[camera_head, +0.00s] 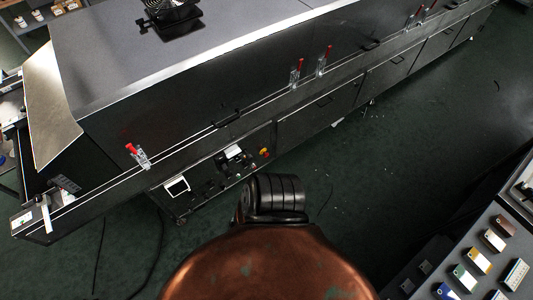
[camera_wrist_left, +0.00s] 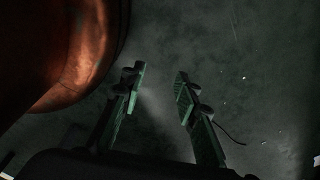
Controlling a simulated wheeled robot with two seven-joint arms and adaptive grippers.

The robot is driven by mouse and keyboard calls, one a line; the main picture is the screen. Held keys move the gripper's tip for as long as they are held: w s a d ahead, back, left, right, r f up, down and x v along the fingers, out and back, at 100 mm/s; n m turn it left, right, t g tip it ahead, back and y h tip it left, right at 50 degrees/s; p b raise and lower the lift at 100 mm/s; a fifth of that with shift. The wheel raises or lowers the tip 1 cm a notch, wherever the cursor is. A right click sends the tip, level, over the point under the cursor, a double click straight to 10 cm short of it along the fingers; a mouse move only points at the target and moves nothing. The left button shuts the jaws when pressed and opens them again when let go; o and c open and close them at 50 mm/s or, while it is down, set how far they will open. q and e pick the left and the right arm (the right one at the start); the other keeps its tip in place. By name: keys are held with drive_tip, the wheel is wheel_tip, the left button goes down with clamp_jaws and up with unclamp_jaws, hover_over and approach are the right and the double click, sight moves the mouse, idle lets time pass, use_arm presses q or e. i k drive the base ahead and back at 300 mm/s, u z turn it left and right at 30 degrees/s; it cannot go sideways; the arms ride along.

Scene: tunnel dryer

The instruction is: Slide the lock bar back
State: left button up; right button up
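I cannot pick out the lock bar with certainty. The long dark tunnel dryer (camera_head: 200,85) runs from lower left to upper right in the head view. A thin pale rail (camera_head: 185,142) runs along its side. Neither gripper shows in the head view.
A control panel (camera_head: 215,172) with a red-and-yellow button sits low on the dryer's front. A bench (camera_head: 519,200) with several coloured blocks stands at lower right. The green floor (camera_head: 400,150) between is mostly clear. A dark cable (camera_head: 160,245) lies at lower left.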

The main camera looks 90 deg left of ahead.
sight(250, 158)
drive_tip(key=u, duration=0.05)
drive_tip(key=k, duration=0.3)
drive_tip(key=u, duration=3.1)
